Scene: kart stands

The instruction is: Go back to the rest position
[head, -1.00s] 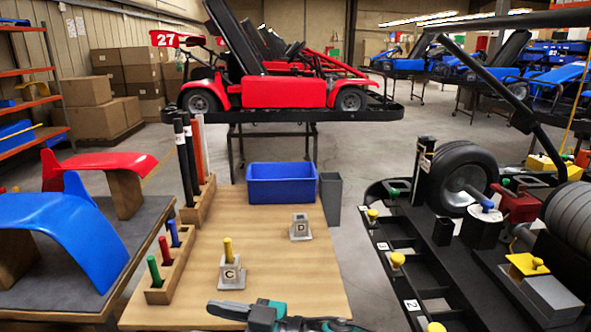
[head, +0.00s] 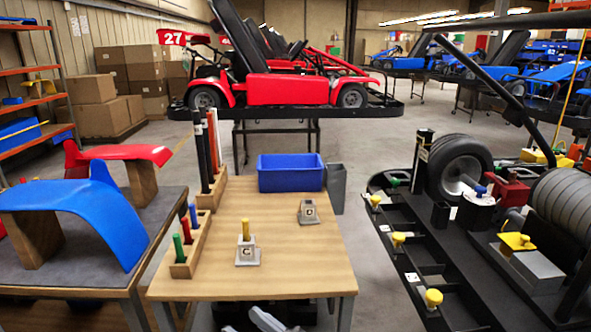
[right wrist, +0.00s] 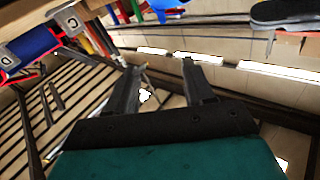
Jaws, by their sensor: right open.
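My right gripper (right wrist: 160,78) shows in the right wrist view, with two dark fingers apart and nothing between them. Its teal body fills the bottom of that view. My left gripper is not in view. In the head view, the wooden table (head: 300,262) stands in front of me. It carries block C (head: 247,256) with a yellow peg in it and an empty block D (head: 308,212). Grey and dark parts show low at the bottom edge; I cannot tell what they are.
A blue bin (head: 290,178) and a rack of coloured pegs (head: 188,248) are on the table; a grey bin (head: 335,188) is at its back right corner. A table with blue and red fenders (head: 95,212) stands left. A black kart chassis (head: 440,285) stands right.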

